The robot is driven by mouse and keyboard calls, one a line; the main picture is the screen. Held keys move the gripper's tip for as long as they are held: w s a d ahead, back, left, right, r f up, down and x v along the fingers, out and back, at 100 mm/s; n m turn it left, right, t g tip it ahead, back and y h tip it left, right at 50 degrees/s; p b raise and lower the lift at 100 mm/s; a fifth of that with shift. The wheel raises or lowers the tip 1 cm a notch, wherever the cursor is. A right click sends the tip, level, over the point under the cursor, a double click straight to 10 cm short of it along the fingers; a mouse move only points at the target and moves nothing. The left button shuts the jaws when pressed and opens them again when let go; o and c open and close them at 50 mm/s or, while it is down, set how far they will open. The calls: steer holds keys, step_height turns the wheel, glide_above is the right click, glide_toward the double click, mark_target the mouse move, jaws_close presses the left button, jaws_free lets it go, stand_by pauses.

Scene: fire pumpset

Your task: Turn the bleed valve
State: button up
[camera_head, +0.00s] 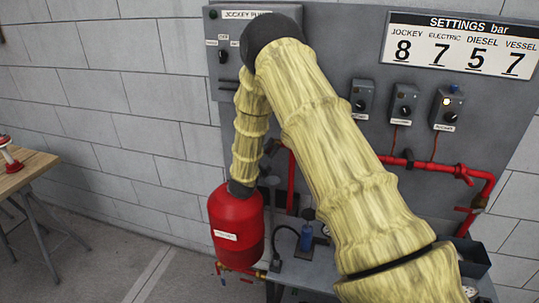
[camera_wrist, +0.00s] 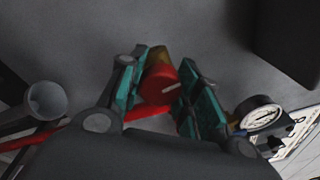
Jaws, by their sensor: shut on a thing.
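In the wrist view, a red round knob (camera_wrist: 157,86) with a pale pointer mark sits between the two teal finger pads of my gripper (camera_wrist: 162,75). I take this knob to be the bleed valve. The pads press on it from left and right, and my gripper is shut on it. A small yellowish part (camera_wrist: 157,55) shows just behind the knob, and a red pipe runs below. In the head view my gripper and the knob are hidden behind my arm.
A red vessel (camera_head: 236,228) stands beside my arm in the head view. Red pipes (camera_head: 440,165), switch boxes (camera_head: 404,103) and a settings sign (camera_head: 459,45) are at the right. The wrist view shows a gauge (camera_wrist: 262,117) and a grey funnel (camera_wrist: 46,100) close to the fingers.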

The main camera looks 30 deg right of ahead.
steer(key=n+b, duration=0.1)
steer(key=f+n+b, duration=0.1)
steer(key=b, duration=0.1)
steer(key=shift+n, duration=0.4)
steer(key=n+b, duration=0.3)
steer(key=b, duration=0.1)
steer(key=shift+r+n+t, duration=0.1)
steer(key=shift+n+t, duration=0.2)
steer(key=shift+n, duration=0.1)
steer(key=n+b, duration=0.3)
steer(key=n, duration=0.1)
steer(key=shift+a+t, duration=0.1)
steer(key=shift+t, duration=0.2)
steer(key=n+b, duration=0.1)
steer(key=n, duration=0.3)
steer(key=shift+b, duration=0.4)
steer(key=n+t+b, duration=0.1)
steer(key=n, duration=0.3)
steer(key=shift+s+r+y, duration=0.1)
steer(key=shift+y, duration=0.2)
steer(key=n, duration=0.4)
steer(key=shift+y+b, duration=0.3)
steer(key=n, duration=0.4)
steer(key=shift+n+t+y, duration=0.3)
steer(key=shift+n, duration=1.6)
